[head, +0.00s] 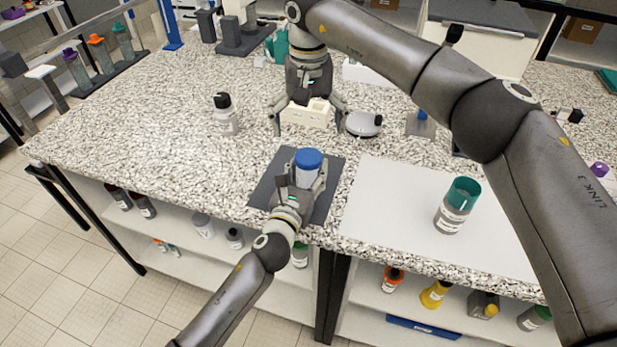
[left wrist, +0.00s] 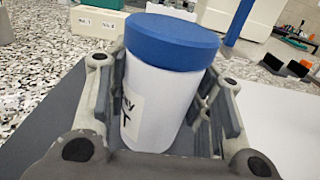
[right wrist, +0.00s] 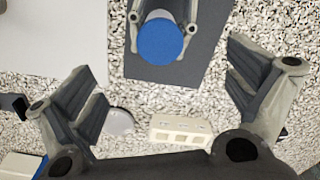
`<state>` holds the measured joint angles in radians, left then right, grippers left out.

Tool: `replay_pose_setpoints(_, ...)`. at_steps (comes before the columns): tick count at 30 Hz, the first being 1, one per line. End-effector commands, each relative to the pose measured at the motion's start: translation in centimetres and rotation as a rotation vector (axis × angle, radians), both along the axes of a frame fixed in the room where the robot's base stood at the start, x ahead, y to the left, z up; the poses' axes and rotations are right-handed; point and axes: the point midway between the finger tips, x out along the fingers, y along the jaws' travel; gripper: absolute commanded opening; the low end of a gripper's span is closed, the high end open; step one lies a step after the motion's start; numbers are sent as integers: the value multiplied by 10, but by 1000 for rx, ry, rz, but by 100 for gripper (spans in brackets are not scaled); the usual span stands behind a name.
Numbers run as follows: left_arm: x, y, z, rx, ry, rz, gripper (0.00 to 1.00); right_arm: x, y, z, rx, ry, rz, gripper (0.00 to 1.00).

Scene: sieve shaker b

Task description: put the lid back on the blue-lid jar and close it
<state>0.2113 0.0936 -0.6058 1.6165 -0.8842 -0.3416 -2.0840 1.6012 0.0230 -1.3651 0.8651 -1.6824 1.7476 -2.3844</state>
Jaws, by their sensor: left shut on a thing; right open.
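The blue-lid jar is a white cylinder (left wrist: 150,110) with a label, standing upright on a dark grey mat (head: 262,196). Its blue lid (head: 309,158) sits on top of the jar; in the left wrist view the lid (left wrist: 172,40) looks level, and I cannot tell whether it is screwed tight. My left gripper (head: 301,182) is shut around the jar body below the lid. My right gripper (right wrist: 165,90) is open and empty, behind the jar in the head view, near a cream block. The lid also shows from above in the right wrist view (right wrist: 161,41).
The cream block with holes (head: 305,113) and a round grey-topped device (head: 364,124) stand behind the mat. A white bottle with a black cap (head: 225,115) stands left. A teal-topped jar (head: 458,205) stands on a white board (head: 385,205) at right.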

Motion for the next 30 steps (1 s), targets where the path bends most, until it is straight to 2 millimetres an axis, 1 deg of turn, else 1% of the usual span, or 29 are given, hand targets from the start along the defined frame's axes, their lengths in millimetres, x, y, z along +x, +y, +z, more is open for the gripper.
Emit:
replay_pose_setpoints(1,0,0,0,0,0,0,0,1,1,13,1,-5,-1,100)
replay_pose_setpoints(6,0,0,0,0,0,0,0,1,0,49,0,-3,-1,100)
replay_pose_setpoints(9,0,0,0,0,0,0,0,1,1,65,0,-3,0,100)
replay_pose_setpoints(12,0,0,0,0,0,0,0,1,0,76,0,-1,-1,100)
replay_pose_setpoints(17,0,0,0,0,0,0,0,0,0,83,0,0,-1,100)
replay_pose_setpoints(24,0,0,0,0,0,0,0,0,0,83,0,0,0,100)
replay_pose_setpoints(25,0,0,0,0,0,0,51,0,0,83,0,0,0,100)
replay_pose_setpoints(30,0,0,0,0,0,0,72,0,0,83,0,0,0,100)
